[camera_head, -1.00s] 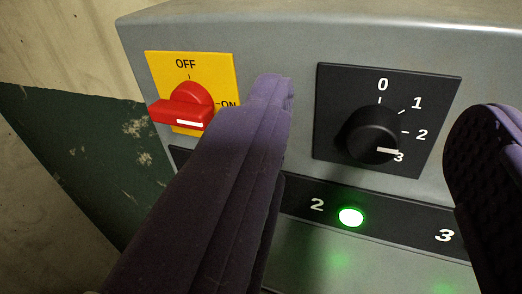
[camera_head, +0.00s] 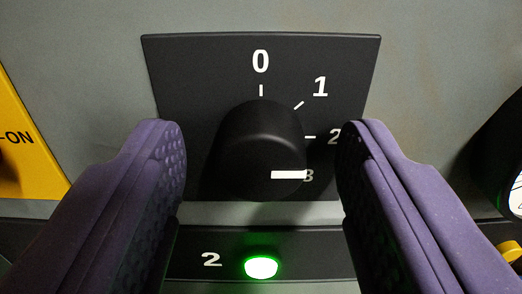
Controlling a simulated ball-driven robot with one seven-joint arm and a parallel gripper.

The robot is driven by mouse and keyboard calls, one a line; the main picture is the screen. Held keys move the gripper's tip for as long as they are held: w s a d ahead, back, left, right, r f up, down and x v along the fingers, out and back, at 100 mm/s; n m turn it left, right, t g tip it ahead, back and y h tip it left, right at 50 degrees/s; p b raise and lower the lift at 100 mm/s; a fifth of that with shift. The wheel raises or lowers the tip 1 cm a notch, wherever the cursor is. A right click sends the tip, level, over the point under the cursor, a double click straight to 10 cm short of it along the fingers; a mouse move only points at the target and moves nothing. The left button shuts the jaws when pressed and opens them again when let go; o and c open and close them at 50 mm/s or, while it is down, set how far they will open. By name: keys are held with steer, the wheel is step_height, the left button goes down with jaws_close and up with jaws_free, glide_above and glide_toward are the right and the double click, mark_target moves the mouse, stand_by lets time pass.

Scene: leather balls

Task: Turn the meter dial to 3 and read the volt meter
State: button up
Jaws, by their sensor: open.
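The black meter dial (camera_head: 258,140) sits in the middle of the view on a dark square plate (camera_head: 190,60) marked 0, 1, 2 and 3. The dial's white pointer line lies against the 3, at its lower right. My gripper (camera_head: 262,135) is open, with one purple finger on each side of the dial. Both fingers look apart from the dial. A part of a round meter with a white face (camera_head: 516,195) shows at the right edge. Most of it is cut off, so I cannot read it.
A green lamp (camera_head: 261,267) is lit beside the number 2 on the dark strip below the dial. A yellow switch plate (camera_head: 25,150) marked ON is at the left edge. A small yellow part (camera_head: 510,250) shows at the lower right. Grey panel surrounds the dial plate.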

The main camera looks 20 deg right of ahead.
steer(key=c, duration=1)
steer(key=shift+m+b, duration=0.4)
steer(key=shift+b, duration=0.05)
steer(key=m+b, duration=0.3)
steer(key=shift+f+m, duration=0.15)
steer(key=shift+m, duration=0.15)
steer(key=shift+d+m+b, duration=0.1)
steer(key=shift+m+b, duration=1.45)
steer(key=shift+m, duration=0.75)
steer(key=o, duration=1)
